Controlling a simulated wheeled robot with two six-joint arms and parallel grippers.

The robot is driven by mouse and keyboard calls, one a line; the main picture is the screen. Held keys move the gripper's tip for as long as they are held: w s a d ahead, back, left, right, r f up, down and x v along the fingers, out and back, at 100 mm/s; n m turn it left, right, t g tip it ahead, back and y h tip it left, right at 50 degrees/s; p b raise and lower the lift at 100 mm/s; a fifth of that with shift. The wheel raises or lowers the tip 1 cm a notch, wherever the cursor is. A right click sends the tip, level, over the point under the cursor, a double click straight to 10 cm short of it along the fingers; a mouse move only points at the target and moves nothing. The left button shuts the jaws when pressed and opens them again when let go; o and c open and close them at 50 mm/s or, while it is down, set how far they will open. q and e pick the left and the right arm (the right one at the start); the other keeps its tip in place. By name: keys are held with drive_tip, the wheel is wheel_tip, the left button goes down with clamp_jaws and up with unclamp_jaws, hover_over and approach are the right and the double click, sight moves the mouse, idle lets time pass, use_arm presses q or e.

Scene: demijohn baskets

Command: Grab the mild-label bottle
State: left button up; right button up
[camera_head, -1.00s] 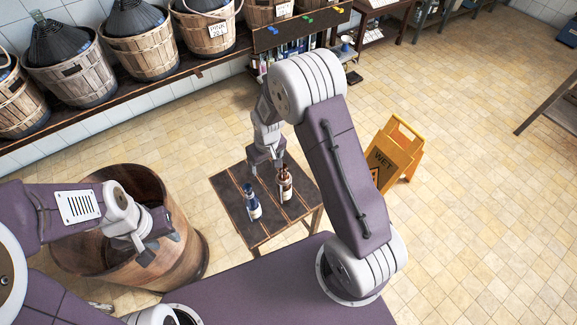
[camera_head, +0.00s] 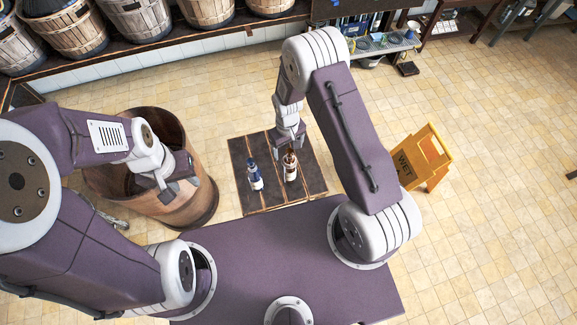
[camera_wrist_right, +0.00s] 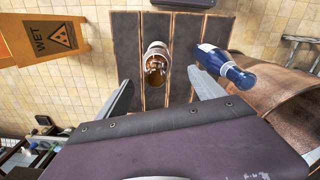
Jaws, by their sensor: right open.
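Two bottles stand on a small dark slatted table: a brown bottle (camera_head: 290,166) with a pale label and a blue bottle (camera_head: 254,174) with a white label. The label wording is too small to read, so I cannot tell which is mild. My right gripper (camera_head: 289,149) is open and empty, just behind the brown bottle. In the right wrist view, the brown bottle (camera_wrist_right: 156,64) shows between and beyond the spread fingers, and the blue bottle (camera_wrist_right: 225,68) lies just outside the right-hand finger. My left gripper (camera_head: 178,182) is over the wooden tub; its jaws are unclear.
The wooden tub (camera_head: 196,205) stands left of the small table (camera_head: 240,153). A yellow wet-floor sign (camera_head: 420,158) stands to the right. Basketed demijohns (camera_head: 138,16) line the back shelf. Tiled floor (camera_head: 490,220) is clear at the right.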

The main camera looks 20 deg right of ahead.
sight(290, 160)
drive_tip(key=f, duration=0.2)
drive_tip(key=d+f+p, duration=0.1)
drive_tip(key=shift+f, duration=0.45)
drive_tip(key=shift+a+f, duration=0.15)
wheel_tip(290, 160, down, 5)
drive_tip(key=shift+s+r+p, duration=0.15)
drive_tip(key=shift+p, duration=0.75)
drive_tip(key=c, duration=0.7)
use_arm(q)
drive_tip(key=r, duration=0.1)
drive_tip(key=d+r, duration=0.1)
drive_tip(key=r, duration=0.1)
use_arm(e)
clamp_jaws()
